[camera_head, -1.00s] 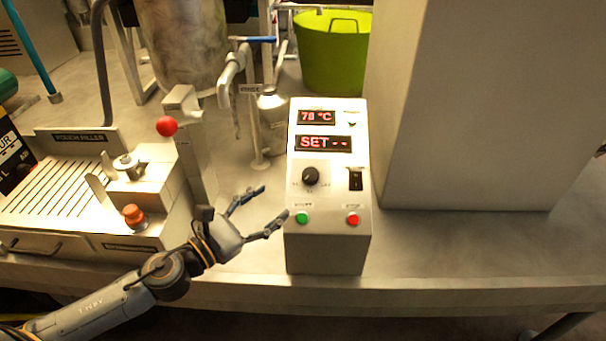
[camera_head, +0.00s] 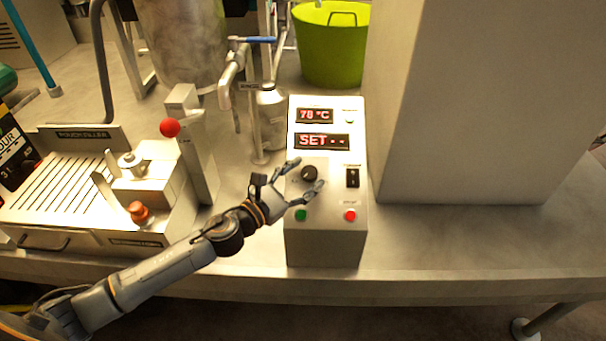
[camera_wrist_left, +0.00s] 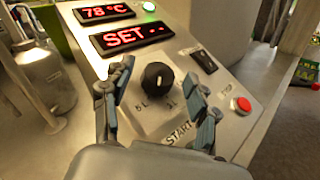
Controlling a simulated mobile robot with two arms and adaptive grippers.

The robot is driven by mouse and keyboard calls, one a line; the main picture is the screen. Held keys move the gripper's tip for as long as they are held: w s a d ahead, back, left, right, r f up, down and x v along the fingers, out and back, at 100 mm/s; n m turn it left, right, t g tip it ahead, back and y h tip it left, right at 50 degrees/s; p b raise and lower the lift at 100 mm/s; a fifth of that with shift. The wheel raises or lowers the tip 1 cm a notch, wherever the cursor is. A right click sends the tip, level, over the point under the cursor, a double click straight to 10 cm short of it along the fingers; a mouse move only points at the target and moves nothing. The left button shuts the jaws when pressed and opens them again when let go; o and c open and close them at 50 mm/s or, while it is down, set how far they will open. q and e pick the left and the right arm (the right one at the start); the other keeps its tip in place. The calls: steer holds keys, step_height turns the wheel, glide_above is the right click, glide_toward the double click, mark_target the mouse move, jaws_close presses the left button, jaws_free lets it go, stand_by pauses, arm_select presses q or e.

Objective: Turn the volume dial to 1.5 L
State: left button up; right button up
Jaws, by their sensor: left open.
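The black volume dial (camera_head: 309,173) sits on the sloped face of a white control box (camera_head: 325,245). In the left wrist view the dial (camera_wrist_left: 157,77) has a white pointer mark and small printed labels around it. My left gripper (camera_head: 307,173) is open, with one finger on each side of the dial. In the left wrist view its fingers (camera_wrist_left: 156,108) stand apart with the dial between and just beyond them. I cannot tell whether either finger touches it. The box's display (camera_head: 323,141) reads "SET - -". My right gripper is not in view.
A black rocker switch (camera_head: 352,177), a green button (camera_head: 301,215) and a red button (camera_head: 350,215) are close to the dial. A pouch filler (camera_head: 75,185) with a red-knobbed lever (camera_head: 170,128) stands left. A large pale block (camera_head: 470,110) stands right. The counter between is bare.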

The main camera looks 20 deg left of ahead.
arm_select(q)
steer(key=c, duration=1.2)
steer(key=shift+o, duration=0.2)
steer(key=shift+d+f+n+y, duration=0.1)
steer(key=shift+n+y, duration=0.3)
steer(key=shift+n, duration=0.1)
steer(key=shift+s+d+n+t+y+b, duration=0.15)
steer(key=shift+n+t+y+b, duration=0.3)
steer(key=shift+n+t+y, duration=0.3)
steer(key=n+y, duration=0.2)
steer(key=n+t+y+b, duration=0.1)
steer(key=n+y, duration=0.3)
steer(key=shift+d+f, duration=0.15)
steer(key=shift+d, duration=0.25)
steer(key=n+y, duration=0.1)
steer(key=y, duration=0.1)
steer(key=n+y+b, duration=0.1)
steer(key=n+y, duration=0.1)
steer(key=shift+d+n, duration=0.2)
steer(key=shift+n, duration=0.05)
steer(key=shift+d+n+g+y+b, duration=0.15)
steer(key=shift+n+g+y+b, duration=0.75)
steer(key=shift+n+y, duration=1.35)
steer(key=shift+w+g+y, duration=0.2)
steer(key=shift+g+y, duration=0.1)
steer(key=shift+g, duration=0.05)
